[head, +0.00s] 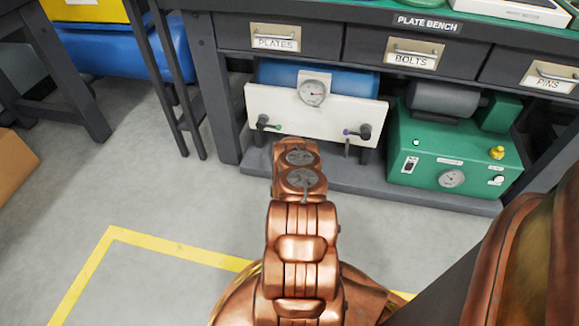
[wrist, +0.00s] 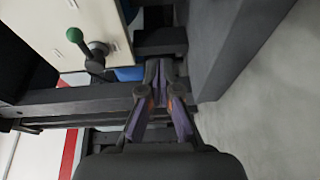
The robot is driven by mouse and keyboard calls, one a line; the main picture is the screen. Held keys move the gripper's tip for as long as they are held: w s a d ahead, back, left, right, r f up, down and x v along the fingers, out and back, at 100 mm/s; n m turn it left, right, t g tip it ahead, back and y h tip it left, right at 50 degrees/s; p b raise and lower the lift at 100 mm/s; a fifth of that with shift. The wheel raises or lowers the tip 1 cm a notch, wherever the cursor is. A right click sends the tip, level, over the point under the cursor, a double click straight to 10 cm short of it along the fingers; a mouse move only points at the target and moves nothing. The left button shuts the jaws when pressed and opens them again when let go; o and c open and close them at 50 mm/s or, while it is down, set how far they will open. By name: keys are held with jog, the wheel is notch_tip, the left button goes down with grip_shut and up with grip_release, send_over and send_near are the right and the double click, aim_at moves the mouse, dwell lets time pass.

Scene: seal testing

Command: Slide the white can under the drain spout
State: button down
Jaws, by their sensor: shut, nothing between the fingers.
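I cannot make out the white can in either view. A short grey stub (head: 347,147), perhaps the drain spout, hangs below the white panel (head: 330,108) near the purple-tipped valve handle (head: 352,132). My gripper (wrist: 156,68) is shut and empty in the wrist view, its fingertips close together near dark bench framing. The white panel (wrist: 98,25) and a green-knobbed handle (wrist: 82,42) lie up and left of the fingers there. In the head view my copper arm reaches toward the bench's lower shelf and hides my gripper and part of the shelf.
A green unit with a gauge (head: 452,178) stands on the lower shelf, right of the panel. A dark bench leg (head: 218,110) rises at its left. Drawers (head: 412,57) hang above. Grey floor (head: 150,200) with yellow tape is open in front. A cardboard box (head: 15,175) sits far left.

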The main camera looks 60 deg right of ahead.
jog(key=shift+h, duration=0.3)
jog(key=b+x, duration=0.1)
jog(key=x, duration=0.1)
jog(key=f+b+x, duration=0.1)
jog(key=x, duration=0.2)
jog(key=s+b+x, duration=0.1)
jog(key=b+x, duration=0.1)
jog(key=x, duration=0.1)
jog(key=shift+w+d+f, duration=0.15)
jog(key=shift+d+f, duration=0.2)
jog(key=shift+d, duration=0.4)
jog(key=shift+s+d+b, duration=0.2)
jog(key=shift+s+b, duration=0.2)
jog(key=shift+s, duration=0.35)
jog(key=shift+s+d+b, duration=0.2)
jog(key=shift+s+b, duration=0.15)
jog(key=shift+s, duration=0.45)
jog(key=shift+s+d, duration=0.1)
jog(key=shift+s, duration=0.2)
